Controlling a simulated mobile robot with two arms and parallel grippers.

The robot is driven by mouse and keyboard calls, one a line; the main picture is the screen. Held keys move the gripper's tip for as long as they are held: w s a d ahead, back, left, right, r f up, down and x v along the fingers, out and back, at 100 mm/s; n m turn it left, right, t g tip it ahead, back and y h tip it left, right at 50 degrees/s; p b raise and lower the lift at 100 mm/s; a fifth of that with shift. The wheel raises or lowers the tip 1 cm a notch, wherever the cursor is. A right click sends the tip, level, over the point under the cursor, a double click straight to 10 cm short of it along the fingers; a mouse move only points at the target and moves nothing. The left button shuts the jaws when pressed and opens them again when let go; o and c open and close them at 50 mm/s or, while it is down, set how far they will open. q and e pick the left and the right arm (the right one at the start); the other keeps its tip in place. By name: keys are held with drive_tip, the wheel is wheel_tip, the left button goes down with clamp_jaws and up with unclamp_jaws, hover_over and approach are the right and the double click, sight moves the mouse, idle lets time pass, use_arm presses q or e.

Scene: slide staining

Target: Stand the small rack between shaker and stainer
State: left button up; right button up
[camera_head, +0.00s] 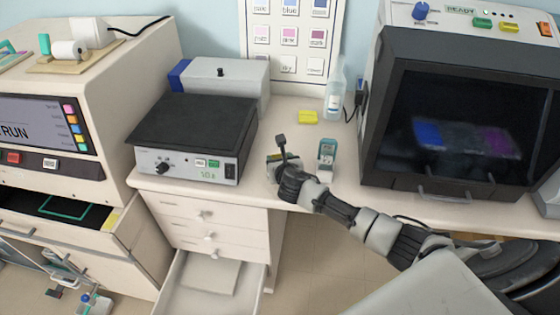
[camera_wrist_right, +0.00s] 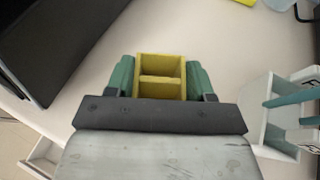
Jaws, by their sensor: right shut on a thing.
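The small rack (camera_wrist_right: 160,80) is a yellow open box with a divider, seen from above in the right wrist view. My right gripper (camera_wrist_right: 160,82) is shut on it, with a green finger pad on each side. In the head view my right gripper (camera_head: 283,160) is over the table just right of the shaker (camera_head: 194,130), a grey box with a black platform. The stainer (camera_head: 460,110), a large machine with a dark window, stands farther right. I cannot tell whether the rack touches the table. My left gripper is not in view.
A white and teal holder (camera_head: 327,152) stands close right of my gripper; it also shows in the wrist view (camera_wrist_right: 285,110). Behind are a yellow block (camera_head: 307,117), a bottle (camera_head: 335,95) and a grey box (camera_head: 220,80). A drawer (camera_head: 210,280) is open below.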

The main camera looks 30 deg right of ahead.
drive_tip(key=shift+f, duration=0.15)
drive_tip(key=shift+f, duration=0.15)
drive_tip(key=o, duration=0.9)
drive_tip(key=shift+r, duration=0.3)
drive_tip(key=v, duration=1.2)
drive_tip(key=shift+f, duration=0.1)
